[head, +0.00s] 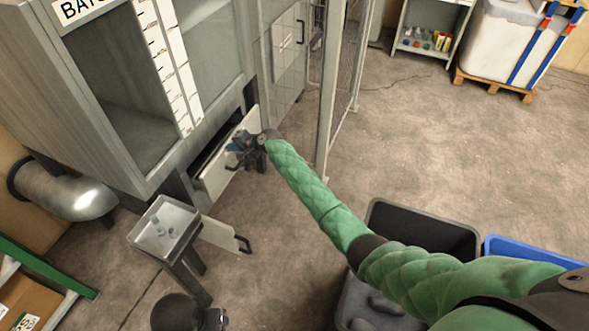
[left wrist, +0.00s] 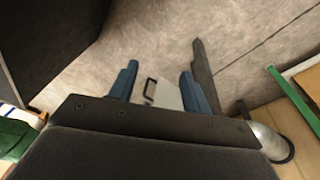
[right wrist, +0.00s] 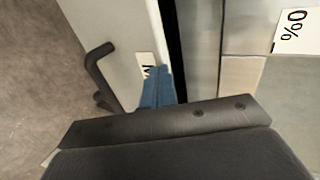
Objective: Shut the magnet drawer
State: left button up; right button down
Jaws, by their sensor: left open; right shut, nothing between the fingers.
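The magnet drawer (head: 218,174) is a white panel low on the front of the grey cabinet. It stands out a little, with a dark gap between it and the cabinet. In the right wrist view the drawer front (right wrist: 110,25) shows a black bar handle and a small label with a partly hidden "M". My right gripper (head: 240,150) is shut and empty at the drawer front. Its blue fingers (right wrist: 158,87) are beside the label; whether they touch is unclear. My left gripper (left wrist: 158,82) is open and empty, pointing down over the floor.
A second white panel with a black handle (head: 222,234) sticks out lower down. A grey tray on a stand (head: 165,228) is in front of the cabinet. A mesh door frame (head: 330,95) stands right of the drawer. Bins (head: 425,230) are at lower right. The floor between is clear.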

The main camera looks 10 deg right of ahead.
pick_arm(q)
jog(key=w+d+f+t+h+b, duration=0.1)
jog(key=d+f+b, duration=0.1)
jog(key=d+f, duration=0.2)
jog(key=shift+w+f+b, duration=0.25)
jog(key=shift+b, duration=0.05)
pick_arm(e)
jog(key=w+a, duration=0.4)
jog(key=a, duration=0.1)
jog(key=shift+a+r, duration=0.2)
jog(key=shift+a, duration=0.15)
